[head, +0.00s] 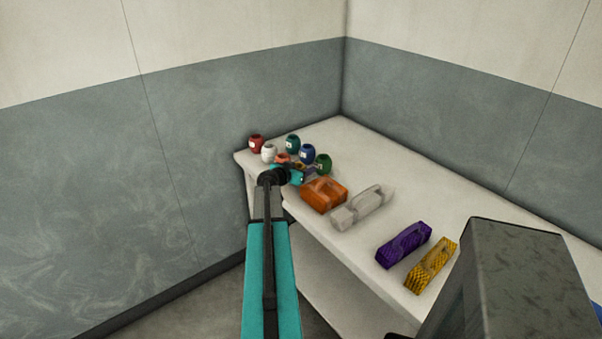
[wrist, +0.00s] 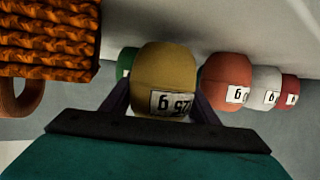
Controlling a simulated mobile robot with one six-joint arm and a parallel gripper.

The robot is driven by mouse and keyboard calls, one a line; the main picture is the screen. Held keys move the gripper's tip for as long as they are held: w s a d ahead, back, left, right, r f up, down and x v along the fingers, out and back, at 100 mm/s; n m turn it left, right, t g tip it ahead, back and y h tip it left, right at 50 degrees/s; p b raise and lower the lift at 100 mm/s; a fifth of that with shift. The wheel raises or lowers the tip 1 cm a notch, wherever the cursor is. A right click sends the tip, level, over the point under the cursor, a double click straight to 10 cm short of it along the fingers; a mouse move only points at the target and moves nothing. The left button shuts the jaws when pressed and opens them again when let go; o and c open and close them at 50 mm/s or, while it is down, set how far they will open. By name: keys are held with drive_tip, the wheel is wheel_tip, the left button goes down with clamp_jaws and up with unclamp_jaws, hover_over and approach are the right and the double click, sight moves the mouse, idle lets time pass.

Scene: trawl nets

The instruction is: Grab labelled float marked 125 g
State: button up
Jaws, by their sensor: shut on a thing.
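My gripper (wrist: 162,100) is shut on a yellow-brown float (wrist: 165,75), with one dark finger on each side of it. The float's white label shows upside down in the wrist view; it ends in "g", but I cannot read the full number surely. In the head view my gripper (head: 300,173) is over the table's near left end, and the held float is mostly hidden. An orange-red float (wrist: 227,80), a white float (wrist: 265,78) and a red float (wrist: 290,88) stand to its right in the wrist view. I cannot tell whether the held float touches the table.
The pale table (head: 440,200) also bears a teal float (head: 292,143), a blue float (head: 307,153) and a green float (head: 323,161). An orange bundle (head: 323,196), grey bundle (head: 362,208), purple bundle (head: 403,246) and yellow bundle (head: 431,265) lie right of my gripper. Walls rise behind.

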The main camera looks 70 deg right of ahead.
drive_tip(key=shift+r+b, duration=0.8)
drive_tip(key=shift+r, duration=3.55)
